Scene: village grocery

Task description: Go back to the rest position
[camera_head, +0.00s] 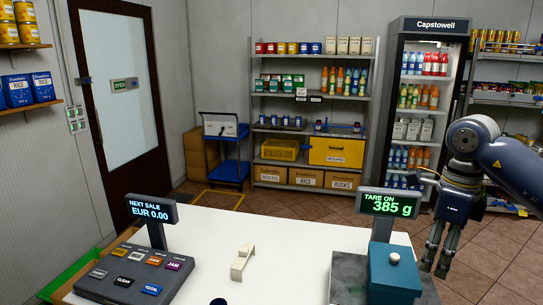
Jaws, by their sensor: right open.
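My right gripper (435,268) hangs on the right side with its fingers pointing down, open and with nothing visible between them. It is just right of a teal box (395,272) with a pale round knob on top, apart from it in the picture. The box stands on the grey scale (348,278), whose display (389,204) reads "TARE ON 385 g". My left gripper is not in view.
The white counter (290,240) holds a cash register (135,273) at left and a cream handle-shaped object (242,262) in the middle. Behind are a stocked shelf (312,98), a drinks fridge (426,27) and a blue trolley (229,170). Tiled floor lies between.

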